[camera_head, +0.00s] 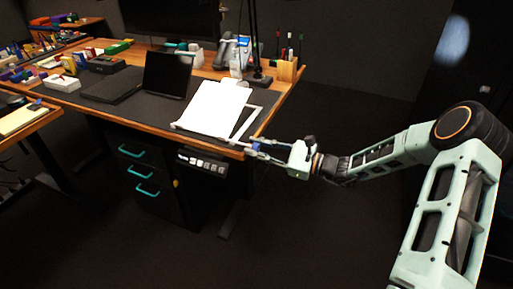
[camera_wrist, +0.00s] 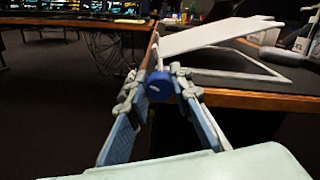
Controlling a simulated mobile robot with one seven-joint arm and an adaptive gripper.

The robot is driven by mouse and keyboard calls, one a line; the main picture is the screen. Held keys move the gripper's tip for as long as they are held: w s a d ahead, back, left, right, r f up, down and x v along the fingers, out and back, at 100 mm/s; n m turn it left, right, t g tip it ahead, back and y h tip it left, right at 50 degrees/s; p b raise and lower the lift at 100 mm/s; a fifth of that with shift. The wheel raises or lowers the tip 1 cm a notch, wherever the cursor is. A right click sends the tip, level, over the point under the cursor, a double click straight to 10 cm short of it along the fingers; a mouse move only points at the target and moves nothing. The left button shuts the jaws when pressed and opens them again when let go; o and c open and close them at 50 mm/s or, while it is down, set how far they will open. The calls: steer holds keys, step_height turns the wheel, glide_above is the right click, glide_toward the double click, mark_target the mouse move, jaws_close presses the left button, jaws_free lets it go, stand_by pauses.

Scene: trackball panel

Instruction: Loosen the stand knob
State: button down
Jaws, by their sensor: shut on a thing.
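The document stand (camera_head: 214,106) has a white tilted plate and stands at the front right corner of the desk. The stand also shows in the wrist view (camera_wrist: 215,37), with its pale frame over the desk edge. The blue round stand knob (camera_wrist: 158,88) has a light mark on its face. It sits between the fingertips of my gripper (camera_wrist: 156,78), which is shut on it from both sides. In the head view my gripper (camera_head: 256,148) reaches the desk's front corner from the right. There the fingers mostly hide the knob.
The wooden desk edge (camera_wrist: 262,102) runs close to the right of my fingers in the wrist view. A laptop (camera_head: 167,74) stands left of the stand. The floor at right is clear.

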steer(key=c, duration=1.7)
jaws_free()
steer(key=v, duration=1.2)
